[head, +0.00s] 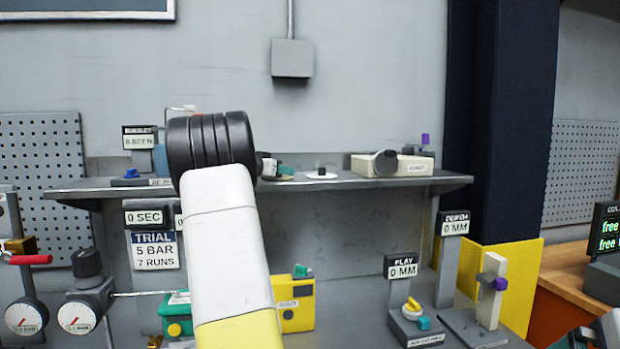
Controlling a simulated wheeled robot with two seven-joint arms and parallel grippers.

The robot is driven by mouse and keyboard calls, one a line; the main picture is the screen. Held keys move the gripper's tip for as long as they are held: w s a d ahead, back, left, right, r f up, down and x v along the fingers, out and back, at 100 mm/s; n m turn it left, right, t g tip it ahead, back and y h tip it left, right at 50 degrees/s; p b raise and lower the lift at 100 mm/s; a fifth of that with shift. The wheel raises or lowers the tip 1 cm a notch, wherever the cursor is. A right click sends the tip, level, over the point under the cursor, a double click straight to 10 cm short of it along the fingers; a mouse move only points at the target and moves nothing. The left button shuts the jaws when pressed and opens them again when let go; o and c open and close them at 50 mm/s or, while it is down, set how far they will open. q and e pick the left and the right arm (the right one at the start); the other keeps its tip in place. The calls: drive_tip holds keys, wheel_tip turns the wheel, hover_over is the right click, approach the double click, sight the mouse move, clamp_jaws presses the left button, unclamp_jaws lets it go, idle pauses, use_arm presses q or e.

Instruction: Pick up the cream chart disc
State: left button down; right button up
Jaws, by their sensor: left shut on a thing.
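My left gripper (268,166) is at the back shelf, mostly hidden behind my own dark wrist and white forearm. It is shut on a small teal piece (286,170) with a pale, flat edge below it, which looks like the cream chart disc (280,178). Most of this disc is hidden, and I cannot tell if it touches the shelf. Just to the right, a whitish round plate (322,176) with a black hub lies on the shelf. My right gripper is not in view.
The grey shelf (445,180) also bears a cream box (410,165) with a dark round part. Below stand gauges (75,317), a yellow box (296,305) and the PLAY stand (401,268). A dark column (485,130) rises at the right. The wall above the shelf is mostly bare.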

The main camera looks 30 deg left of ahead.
use_arm(q)
wheel_tip(320, 180, up, 18)
idle(0.6)
drive_tip(key=shift+s, duration=0.1)
